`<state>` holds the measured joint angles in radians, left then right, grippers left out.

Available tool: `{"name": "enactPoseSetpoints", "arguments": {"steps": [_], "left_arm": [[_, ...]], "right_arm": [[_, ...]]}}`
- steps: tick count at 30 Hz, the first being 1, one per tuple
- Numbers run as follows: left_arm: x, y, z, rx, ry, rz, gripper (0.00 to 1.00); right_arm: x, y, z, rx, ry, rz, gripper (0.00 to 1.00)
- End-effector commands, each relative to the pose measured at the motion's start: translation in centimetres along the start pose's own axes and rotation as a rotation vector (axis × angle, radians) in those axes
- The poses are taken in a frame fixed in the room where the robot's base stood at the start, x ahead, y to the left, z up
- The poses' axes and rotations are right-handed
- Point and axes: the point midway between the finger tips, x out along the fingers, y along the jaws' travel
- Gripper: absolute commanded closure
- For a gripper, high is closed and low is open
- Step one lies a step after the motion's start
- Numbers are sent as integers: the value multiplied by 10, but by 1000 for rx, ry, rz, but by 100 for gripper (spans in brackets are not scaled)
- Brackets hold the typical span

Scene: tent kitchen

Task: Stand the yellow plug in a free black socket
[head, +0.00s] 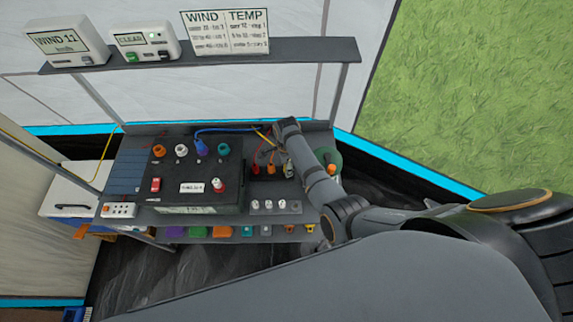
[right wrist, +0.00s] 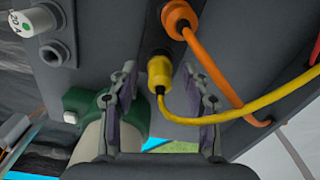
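The yellow plug (right wrist: 160,76) shows in the right wrist view with its yellow cable running off to the right. Its front end is at a dark round socket ring on the black strip (right wrist: 153,28); I cannot tell how deep it sits. My right gripper (right wrist: 158,88) is open, one finger on each side of the plug with gaps between. In the head view my right gripper (head: 289,169) is over the right end of the black strip and hides the plug; part of the yellow cable (head: 264,136) shows behind. My left gripper is not in view.
An orange plug (right wrist: 177,16) stands close beside the yellow one, its cable running right. A red plug (head: 255,169) stands further left. A green-and-white object (right wrist: 85,115) is near the gripper.

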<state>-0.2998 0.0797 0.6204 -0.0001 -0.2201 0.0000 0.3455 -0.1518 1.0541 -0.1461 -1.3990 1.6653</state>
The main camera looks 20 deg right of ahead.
Motion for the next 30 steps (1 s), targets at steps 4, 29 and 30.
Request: {"name": "enactPoseSetpoints", "arguments": {"steps": [4, 29, 30], "left_arm": [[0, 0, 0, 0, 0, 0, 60], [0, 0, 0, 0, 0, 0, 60], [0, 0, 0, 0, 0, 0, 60]], "right_arm": [[0, 0, 0, 0, 0, 0, 51], [-75, 0, 0, 0, 0, 1, 51], [-75, 0, 0, 0, 0, 1, 51]]}}
